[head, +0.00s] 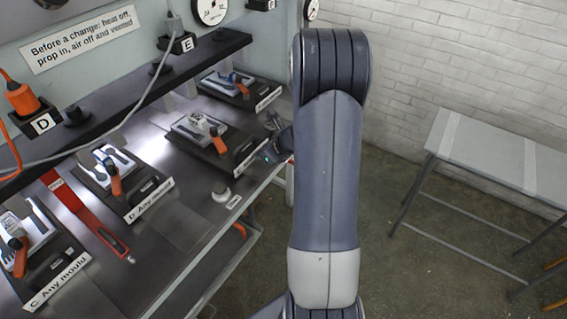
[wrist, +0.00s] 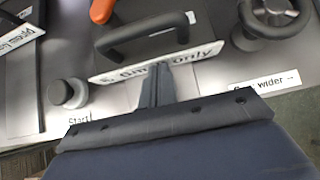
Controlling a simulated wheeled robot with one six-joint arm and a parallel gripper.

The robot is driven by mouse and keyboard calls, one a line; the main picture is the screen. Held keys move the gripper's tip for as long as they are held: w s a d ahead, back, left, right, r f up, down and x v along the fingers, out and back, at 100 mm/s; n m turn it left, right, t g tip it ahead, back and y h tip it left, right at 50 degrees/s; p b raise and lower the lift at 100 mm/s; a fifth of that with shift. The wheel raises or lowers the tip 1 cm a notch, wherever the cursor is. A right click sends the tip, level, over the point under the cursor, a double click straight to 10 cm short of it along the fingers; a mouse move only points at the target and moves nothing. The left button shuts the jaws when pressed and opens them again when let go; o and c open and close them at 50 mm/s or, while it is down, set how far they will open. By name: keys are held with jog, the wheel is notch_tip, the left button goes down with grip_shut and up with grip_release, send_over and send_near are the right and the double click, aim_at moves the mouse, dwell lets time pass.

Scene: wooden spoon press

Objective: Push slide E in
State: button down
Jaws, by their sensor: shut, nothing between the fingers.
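Slide E (head: 200,152) is a dark plate at the middle of the bench in the head view, carrying a pale metal mould with an orange handle. Its black pull handle (wrist: 148,34) and white front label (wrist: 160,62), partly hidden by my fingers, show in the wrist view. My gripper (wrist: 157,88) is shut and empty, with its fingertips right at the lower edge of that label. I cannot tell if they touch it. In the head view my gripper (head: 270,153) is just in front of the handle, partly hidden by my arm.
Slide D (head: 145,205) and slide C (head: 55,280) lie nearer, and another slide (head: 240,88) lies beyond.

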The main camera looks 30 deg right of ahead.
aim_at(227, 142)
jog(key=w+a+p, duration=0.1)
jog(key=w, duration=0.3)
jog(key=w+a+p, duration=0.1)
jog(key=w+a, duration=0.1)
jog(key=w, duration=0.2)
jog(key=w+a+p, duration=0.1)
jog(key=w+a, duration=0.1)
jog(key=w, duration=0.3)
jog(key=shift+a, duration=0.15)
jog(key=shift+r, duration=0.1)
jog(key=shift+w+r, duration=0.1)
jog(key=shift+w, duration=0.05)
